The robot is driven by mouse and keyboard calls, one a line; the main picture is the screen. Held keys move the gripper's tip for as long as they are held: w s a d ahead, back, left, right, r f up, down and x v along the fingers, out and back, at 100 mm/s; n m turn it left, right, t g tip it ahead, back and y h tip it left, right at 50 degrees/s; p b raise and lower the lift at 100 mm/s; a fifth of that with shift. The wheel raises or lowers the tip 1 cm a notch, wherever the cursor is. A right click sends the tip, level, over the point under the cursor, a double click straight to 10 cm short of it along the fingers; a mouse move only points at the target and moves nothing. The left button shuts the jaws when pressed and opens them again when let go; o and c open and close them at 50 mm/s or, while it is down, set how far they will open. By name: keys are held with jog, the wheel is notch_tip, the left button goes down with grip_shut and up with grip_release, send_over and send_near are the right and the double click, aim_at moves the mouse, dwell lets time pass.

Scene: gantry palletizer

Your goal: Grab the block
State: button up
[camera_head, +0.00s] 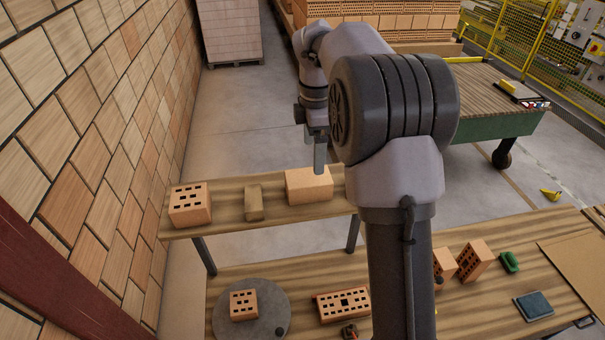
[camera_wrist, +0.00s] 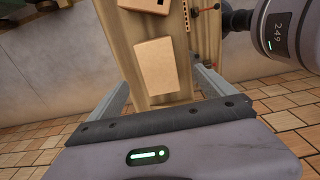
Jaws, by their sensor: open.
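A plain orange-tan block (camera_head: 309,187) without visible holes lies on the raised wooden shelf, at its right end as seen in the head view. My gripper (camera_head: 320,165) is above it, with one finger visible in front of or over the block's top. In the wrist view the block (camera_wrist: 154,70) lies between the two open fingers of my gripper (camera_wrist: 160,82), with space on both sides. Whether a finger touches the block cannot be told. A smaller, dull tan block (camera_head: 254,203) stands to its left on the same shelf.
A perforated brick (camera_head: 190,205) stands at the shelf's left end. A lower wooden table holds a round grey disc (camera_head: 275,300) with a brick, another perforated brick (camera_head: 343,304) and a blue pad (camera_head: 533,306). A brick-patterned wall (camera_head: 90,130) rises at the left.

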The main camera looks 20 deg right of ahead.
aim_at(309, 177)
jog(key=f, duration=0.7)
jog(key=shift+w+a, duration=0.35)
jog(key=f, duration=0.6)
jog(key=shift+w+a, duration=0.1)
jog(key=shift+a, duration=0.1)
jog(key=shift+s+d, duration=0.1)
jog(key=shift+s, duration=0.1)
jog(key=shift+c, duration=1.1)
jog(key=shift+w+r, duration=0.1)
grip_shut()
